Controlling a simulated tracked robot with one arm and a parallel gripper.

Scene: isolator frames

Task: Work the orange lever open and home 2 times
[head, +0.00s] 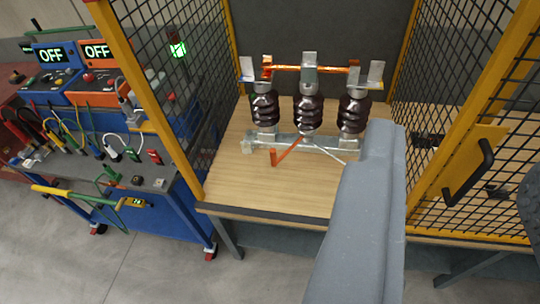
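The orange lever (287,151) sits low at the front of the isolator, slanting from upper right down to a short bent end at its left. The isolator has three dark brown ribbed insulators (307,115) on a grey metal base rail (285,141). A copper-orange bar (330,69) runs across the tops of the insulators between metal plates. My grey arm link stands in front, right of the lever, and hides part of the table and the base's right end. My gripper cannot be made out in this view.
A yellow-framed mesh cage (150,90) encloses the wooden table (255,190) on both sides. A yellow panel with a black handle (470,175) stands at right. A blue trolley (150,210) with cables and "OFF" displays stands at left. Table room is clear left of the lever.

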